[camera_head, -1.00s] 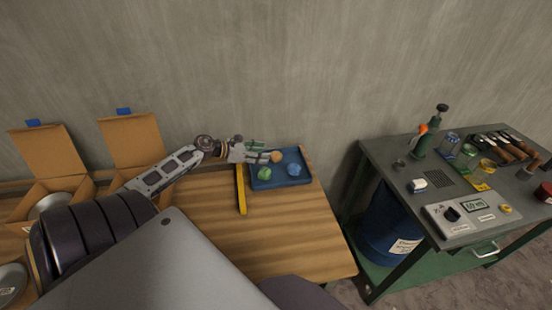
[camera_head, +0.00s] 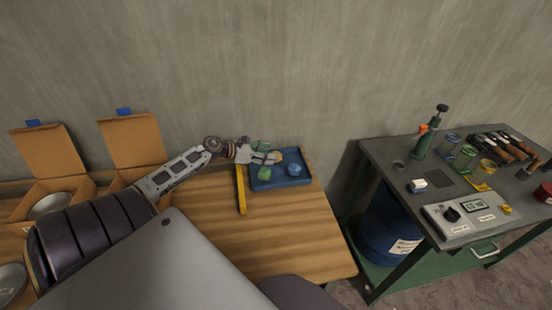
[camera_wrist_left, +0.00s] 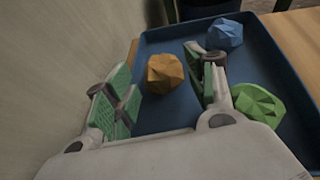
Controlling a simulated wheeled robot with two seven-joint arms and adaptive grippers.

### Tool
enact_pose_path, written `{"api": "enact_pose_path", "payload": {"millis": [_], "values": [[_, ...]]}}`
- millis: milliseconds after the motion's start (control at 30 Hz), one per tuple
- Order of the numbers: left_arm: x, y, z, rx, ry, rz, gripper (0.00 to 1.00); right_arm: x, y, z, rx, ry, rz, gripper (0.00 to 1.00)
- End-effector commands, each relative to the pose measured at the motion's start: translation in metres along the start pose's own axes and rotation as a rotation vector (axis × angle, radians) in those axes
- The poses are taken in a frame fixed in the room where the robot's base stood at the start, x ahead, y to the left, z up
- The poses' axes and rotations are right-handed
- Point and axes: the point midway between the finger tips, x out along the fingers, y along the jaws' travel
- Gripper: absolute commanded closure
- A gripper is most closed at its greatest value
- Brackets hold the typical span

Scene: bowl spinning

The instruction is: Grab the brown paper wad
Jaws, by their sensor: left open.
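The brown paper wad (camera_wrist_left: 165,73) lies in the blue tray, seen between the two green-padded fingers of my left gripper (camera_wrist_left: 160,98) in the left wrist view. The fingers are apart and I see no contact with the wad. In the head view my left gripper (camera_head: 268,152) reaches over the back left of the tray, and the brown wad (camera_head: 278,157) shows partly beside its fingers. My right gripper is not in view.
The blue tray (camera_head: 300,178) also holds a green wad (camera_head: 264,173) and a blue wad (camera_head: 294,169). The green one (camera_wrist_left: 259,104) is close beside the right finger. A yellow bar (camera_head: 241,190) lies left of the tray. The wall is close behind.

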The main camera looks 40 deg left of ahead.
Motion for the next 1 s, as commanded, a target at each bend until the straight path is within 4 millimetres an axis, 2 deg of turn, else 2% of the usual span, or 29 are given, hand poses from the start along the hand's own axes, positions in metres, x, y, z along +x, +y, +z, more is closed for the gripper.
{"api": "enact_pose_path", "payload": {"millis": [267, 600, 1000], "values": [[0.018, 0.000, 0.000, 0.000, -0.001, 0.000, 0.45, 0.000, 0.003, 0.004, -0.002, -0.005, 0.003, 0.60], [0.032, 0.000, 0.000, 0.000, -0.001, 0.000, 0.45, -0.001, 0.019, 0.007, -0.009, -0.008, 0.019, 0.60], [0.033, 0.000, 0.000, 0.000, 0.000, 0.000, 0.45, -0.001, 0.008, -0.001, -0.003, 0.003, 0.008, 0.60]]}}
